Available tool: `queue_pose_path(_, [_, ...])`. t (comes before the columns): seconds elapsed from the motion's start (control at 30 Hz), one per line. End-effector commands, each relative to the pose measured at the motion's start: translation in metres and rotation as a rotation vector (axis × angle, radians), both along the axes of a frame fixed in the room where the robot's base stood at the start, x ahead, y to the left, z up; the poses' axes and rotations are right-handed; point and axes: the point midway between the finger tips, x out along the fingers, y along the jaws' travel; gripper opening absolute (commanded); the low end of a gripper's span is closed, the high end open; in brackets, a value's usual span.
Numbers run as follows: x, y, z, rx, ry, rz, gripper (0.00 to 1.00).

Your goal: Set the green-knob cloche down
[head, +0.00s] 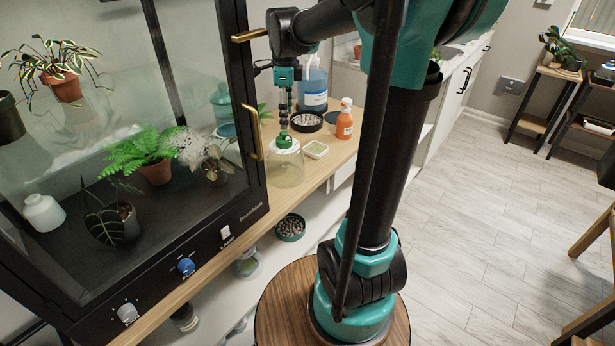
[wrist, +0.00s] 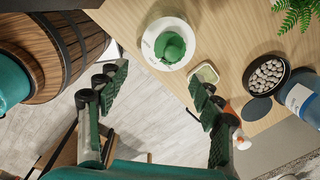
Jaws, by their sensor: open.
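The green-knob cloche (head: 287,172) is a clear glass dome. It stands upright on the wooden counter beside the glass cabinet in the head view. Its green knob (head: 284,142) is on top; the wrist view shows the knob (wrist: 170,46) from above on a pale round top. My gripper (head: 284,126) points down just above the knob in the head view. In the wrist view my gripper (wrist: 158,76) has its two fingers wide apart with nothing between them, and the knob lies beyond the fingertips. I cannot tell whether a finger touches the cloche.
A small pale dish (head: 315,150), an orange bottle (head: 345,120), a black bowl of pebbles (head: 306,122) and a blue bottle (head: 314,85) stand close by. The cabinet (head: 255,190) borders the cloche on the left. A bowl of pebbles (head: 290,228) sits on the shelf below.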

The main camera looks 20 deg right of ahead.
Motion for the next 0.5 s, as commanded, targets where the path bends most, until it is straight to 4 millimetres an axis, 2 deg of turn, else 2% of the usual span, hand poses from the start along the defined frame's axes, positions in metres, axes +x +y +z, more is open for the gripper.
queue_pose_path(0.1, [-0.025, -0.007, -0.027, -0.015, -0.044, 0.247, 0.66])
queue_pose_path(0.37, [-0.078, -0.018, -0.082, -0.089, -0.136, 0.798, 0.66])
queue_pose_path(0.5, [-0.114, -0.024, -0.115, -0.162, -0.181, 1.127, 0.66])
